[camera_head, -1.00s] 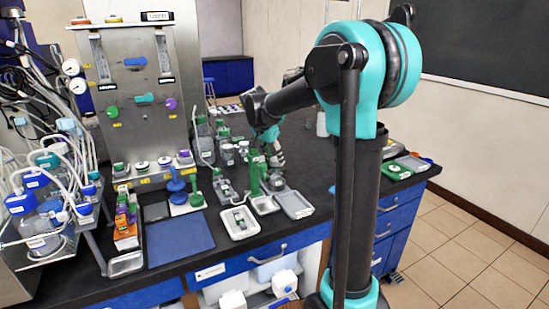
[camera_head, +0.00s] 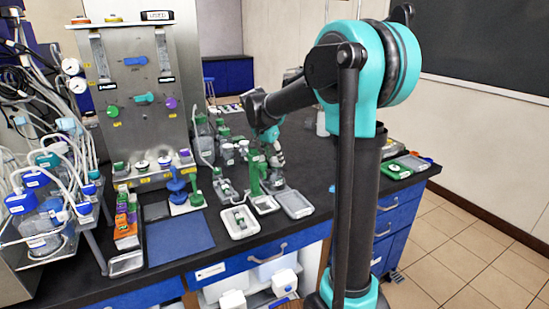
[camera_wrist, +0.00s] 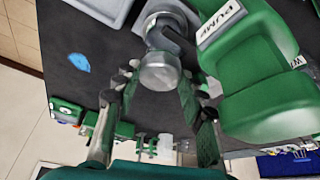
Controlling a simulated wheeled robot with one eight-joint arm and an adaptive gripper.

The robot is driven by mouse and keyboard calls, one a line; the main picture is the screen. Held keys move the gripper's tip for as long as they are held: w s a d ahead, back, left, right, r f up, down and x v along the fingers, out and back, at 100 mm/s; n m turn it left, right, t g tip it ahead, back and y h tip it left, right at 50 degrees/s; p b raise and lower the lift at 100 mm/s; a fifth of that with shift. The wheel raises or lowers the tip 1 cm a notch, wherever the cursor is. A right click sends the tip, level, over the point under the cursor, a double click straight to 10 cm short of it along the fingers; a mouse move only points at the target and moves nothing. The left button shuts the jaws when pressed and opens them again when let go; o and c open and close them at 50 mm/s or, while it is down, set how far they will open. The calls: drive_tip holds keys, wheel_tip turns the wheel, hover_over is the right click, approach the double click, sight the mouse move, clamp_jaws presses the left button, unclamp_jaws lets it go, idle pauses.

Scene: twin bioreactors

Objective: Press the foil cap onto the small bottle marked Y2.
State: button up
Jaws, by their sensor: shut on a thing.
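In the wrist view, my gripper (camera_wrist: 158,82) is closed around a silver, round-ended piece (camera_wrist: 160,72) that looks like the foil cap. A grey round holder or base (camera_wrist: 168,20) lies just beyond it; I cannot tell whether they touch. In the head view, my gripper (camera_head: 277,162) is low over the bench, just right of a green upright device (camera_head: 256,172). The cap is too small to make out there. No Y2 mark is readable in either view, so I cannot tell which bottle is Y2.
The green device (camera_wrist: 262,105), with a partly readable white label, stands close right of my fingers in the wrist view. A grey tray (camera_head: 295,204) and a white tray (camera_head: 230,228) lie in front. A blue mat (camera_head: 180,242) lies clear at left.

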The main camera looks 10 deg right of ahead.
idle(0.4)
drive_tip(key=o, duration=1.3)
drive_tip(key=shift+r, duration=0.1)
drive_tip(key=shift+r, duration=3.4)
drive_tip(key=shift+c, duration=0.4)
clamp_jaws()
drive_tip(key=shift+f, duration=0.55)
drive_tip(key=shift+f, duration=0.35)
